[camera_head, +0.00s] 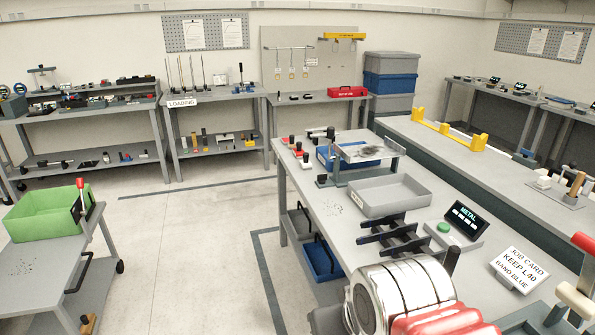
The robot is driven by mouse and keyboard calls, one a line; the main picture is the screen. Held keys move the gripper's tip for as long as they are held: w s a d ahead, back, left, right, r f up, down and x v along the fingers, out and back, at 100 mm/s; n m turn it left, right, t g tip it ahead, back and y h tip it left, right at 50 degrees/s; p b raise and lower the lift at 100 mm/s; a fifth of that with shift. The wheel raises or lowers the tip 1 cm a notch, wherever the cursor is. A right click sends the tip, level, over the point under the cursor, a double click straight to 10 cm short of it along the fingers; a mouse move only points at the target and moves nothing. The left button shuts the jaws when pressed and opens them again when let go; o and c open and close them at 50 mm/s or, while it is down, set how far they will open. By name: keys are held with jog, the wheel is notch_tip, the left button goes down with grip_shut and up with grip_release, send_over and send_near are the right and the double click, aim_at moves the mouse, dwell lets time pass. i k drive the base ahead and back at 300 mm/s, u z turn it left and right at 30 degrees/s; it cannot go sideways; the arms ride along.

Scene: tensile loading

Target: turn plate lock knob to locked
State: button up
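A small fixture (362,151) stands on the grey bench and holds a flat plate with dark specks on it. Small black knobs stand at its left, one at its front left corner (322,180) and others (306,160) behind that. I cannot tell which is the plate lock knob, or which way it is turned. My gripper (388,233) is in front of the fixture, over the bench near the grey tray, well apart from the knobs. Its dark fingers seem spread with a gap and nothing between them. My silver arm hides part of the bench.
A grey tray (424,186) lies between my gripper and the fixture. A display reading METAL (467,217), a green button (443,227) and a job card (519,268) are at the right. A green bin (42,228) stands at the left. Open floor lies between the benches.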

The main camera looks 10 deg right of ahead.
aim_at(321, 177)
jog(key=u, duration=0.4)
jog(key=i, duration=2)
jog(key=z, duration=0.35)
